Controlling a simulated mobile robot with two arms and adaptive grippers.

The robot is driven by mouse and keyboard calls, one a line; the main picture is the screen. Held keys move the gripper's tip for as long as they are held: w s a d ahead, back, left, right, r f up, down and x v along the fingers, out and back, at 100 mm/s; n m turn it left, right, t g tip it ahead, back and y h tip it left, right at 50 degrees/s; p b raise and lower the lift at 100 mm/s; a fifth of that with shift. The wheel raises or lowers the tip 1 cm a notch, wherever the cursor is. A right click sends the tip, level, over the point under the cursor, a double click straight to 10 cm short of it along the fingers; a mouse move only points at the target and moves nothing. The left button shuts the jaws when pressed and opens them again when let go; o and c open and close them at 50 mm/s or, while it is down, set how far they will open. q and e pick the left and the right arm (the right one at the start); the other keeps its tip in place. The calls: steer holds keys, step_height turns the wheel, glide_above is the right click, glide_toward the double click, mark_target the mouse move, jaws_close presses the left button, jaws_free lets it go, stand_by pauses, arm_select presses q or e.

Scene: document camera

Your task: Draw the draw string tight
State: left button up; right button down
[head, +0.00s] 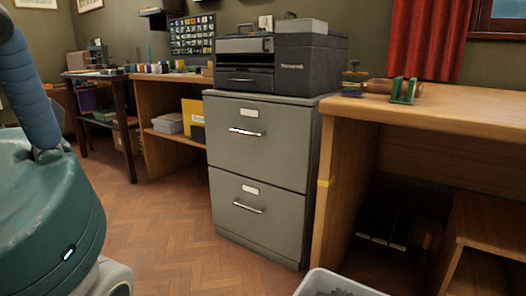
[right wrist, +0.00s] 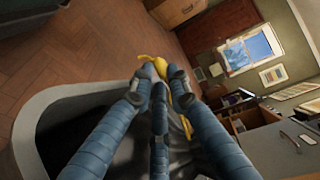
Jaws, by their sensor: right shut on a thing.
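The yellow draw string (right wrist: 157,66) shows in the right wrist view as a loop at my fingertips, with an end trailing down to the right. My right gripper (right wrist: 157,84) is shut on it, its blue fingers drawn together around the string. The fingers hide part of the bag. In the head view only the top of a pale bin (head: 318,280) with grey material in it shows at the bottom edge. My left gripper is in neither view.
A grey filing cabinet (head: 258,165) carrying a black printer (head: 310,62) stands mid-picture in the head view. A wooden desk (head: 450,125) is at the right, with small items on top. Herringbone floor (head: 160,225) is clear left of the cabinet.

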steer(key=c, duration=1.9)
jaws_free()
steer(key=shift+o, duration=0.2)
steer(key=shift+d, duration=0.15)
steer(key=shift+s+d+r, duration=0.1)
steer(key=shift+d+r, duration=0.05)
steer(key=shift+d, duration=1.3)
steer(key=shift+d+r, duration=0.1)
steer(key=shift+d, duration=1.35)
